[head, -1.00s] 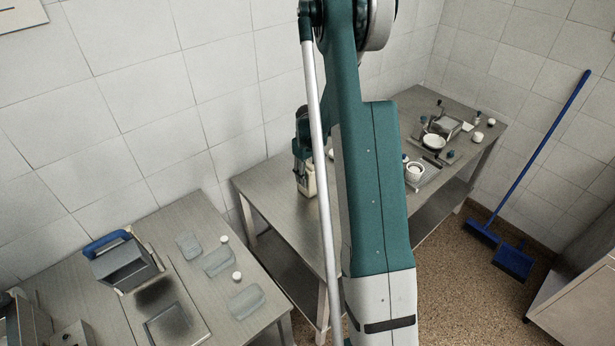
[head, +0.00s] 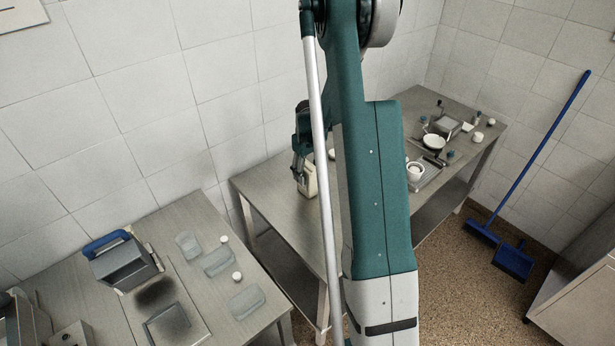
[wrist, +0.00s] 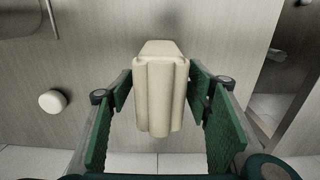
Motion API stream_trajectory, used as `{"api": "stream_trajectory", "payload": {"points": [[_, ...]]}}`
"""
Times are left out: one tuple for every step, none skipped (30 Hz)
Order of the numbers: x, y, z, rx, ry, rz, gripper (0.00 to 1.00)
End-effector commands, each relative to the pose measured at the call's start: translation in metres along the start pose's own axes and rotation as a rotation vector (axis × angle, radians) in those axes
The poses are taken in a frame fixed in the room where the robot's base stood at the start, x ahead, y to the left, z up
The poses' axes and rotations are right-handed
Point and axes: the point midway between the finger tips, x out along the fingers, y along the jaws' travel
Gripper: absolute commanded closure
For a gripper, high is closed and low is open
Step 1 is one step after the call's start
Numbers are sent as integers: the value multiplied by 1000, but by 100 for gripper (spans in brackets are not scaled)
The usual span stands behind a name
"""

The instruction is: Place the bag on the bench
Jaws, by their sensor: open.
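A cream-coloured bag (wrist: 161,92) stands upright on the steel bench (head: 275,200); the head view shows a part of it (head: 309,181) beside my arm. My gripper (wrist: 160,100) is open in the wrist view, with a green finger on each side of the bag and a gap on both sides. In the head view my gripper (head: 300,160) is at the bag's upper left, partly hidden behind my arm.
A white round item (wrist: 53,102) lies on the bench left of the bag. Pans and small containers crowd the bench's far right (head: 440,135). A separate table (head: 190,215) at left holds a blue-handled slicer-like box (head: 122,262) and clear trays. The tiled wall is close behind.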

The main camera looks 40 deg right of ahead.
Motion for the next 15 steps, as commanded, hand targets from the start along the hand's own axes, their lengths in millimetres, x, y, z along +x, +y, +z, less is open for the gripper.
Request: {"api": "stream_trajectory", "payload": {"points": [[-5, 0, 0, 0, 0, 0, 50], [-8, 0, 0, 0, 0, 0, 50], [-13, 0, 0, 0, 0, 0, 50], [-17, 0, 0, 0, 0, 0, 50], [-20, 0, 0, 0, 0, 0, 50], [-25, 0, 0, 0, 0, 0, 50], [-29, 0, 0, 0, 0, 0, 50], [-32, 0, 0, 0, 0, 0, 50], [-37, 0, 0, 0, 0, 0, 50], [-41, 0, 0, 0, 0, 0, 50], [-45, 0, 0, 0, 0, 0, 50], [-50, 0, 0, 0, 0, 0, 50], [-54, 0, 0, 0, 0, 0, 50], [-58, 0, 1, 0, 0, 0, 50], [-63, 0, 0, 0, 0, 0, 50]]}}
